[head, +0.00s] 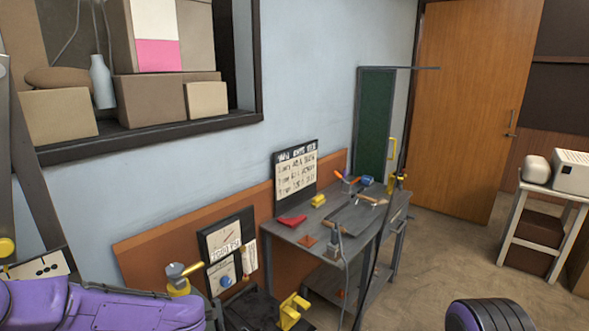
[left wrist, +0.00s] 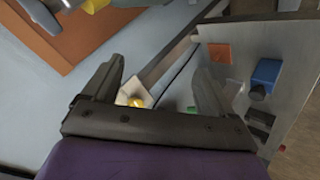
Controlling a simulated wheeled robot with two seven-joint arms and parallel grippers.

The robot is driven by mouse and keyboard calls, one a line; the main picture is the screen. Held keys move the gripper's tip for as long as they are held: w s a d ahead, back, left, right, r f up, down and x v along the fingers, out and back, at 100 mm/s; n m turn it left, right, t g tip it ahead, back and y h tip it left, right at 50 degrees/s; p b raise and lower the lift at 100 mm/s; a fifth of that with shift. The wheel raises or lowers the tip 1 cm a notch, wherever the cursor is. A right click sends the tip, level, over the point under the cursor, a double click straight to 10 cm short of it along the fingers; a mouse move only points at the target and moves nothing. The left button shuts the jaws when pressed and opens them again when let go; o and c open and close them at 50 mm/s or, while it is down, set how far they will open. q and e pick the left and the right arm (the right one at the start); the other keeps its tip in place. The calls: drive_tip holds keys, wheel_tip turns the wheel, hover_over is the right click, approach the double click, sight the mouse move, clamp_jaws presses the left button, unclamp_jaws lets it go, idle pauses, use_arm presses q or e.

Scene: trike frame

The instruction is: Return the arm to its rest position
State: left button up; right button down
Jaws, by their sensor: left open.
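My left arm comes in as a purple shape at the lower left of the head view. In the left wrist view my left gripper (left wrist: 157,85) has its two dark fingers wide apart. No object is clamped between them. A small pale piece with a yellow spot (left wrist: 135,97) shows in the gap, beyond the fingers; its distance is unclear. In the head view I cannot clearly make out the fingertips among the dark and yellow parts at the bottom. My right gripper is in neither view.
A grey workbench (head: 285,232) with a red item (head: 291,220), a yellow block (head: 318,200) and tools stands against the wall. A sign board (head: 296,172) stands at its back. A wooden door (head: 475,110) and a white side table (head: 507,214) are at right. Floor between is clear.

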use_arm(q)
drive_tip(key=s+d+f+m+t+h, duration=0.1)
drive_tip(key=s+d+f+m+h, duration=0.2)
drive_tip(key=s+f, duration=0.5)
drive_tip(key=s+d+f+m+t, duration=0.1)
drive_tip(key=s+d+f+m, duration=0.2)
drive_tip(key=s+f+m, duration=0.4)
drive_tip(key=s+a+f+m+g+b, duration=0.1)
drive_tip(key=s+f+m+g, duration=0.1)
drive_tip(key=s, duration=0.8)
drive_tip(key=s+a+f+m+g+h, duration=0.1)
drive_tip(key=s+f+m+g, duration=0.1)
drive_tip(key=s, duration=0.9)
drive_tip(key=shift+s+a+f+b, duration=0.2)
drive_tip(key=shift+a+f+b, duration=0.2)
drive_tip(key=shift+f, duration=0.2)
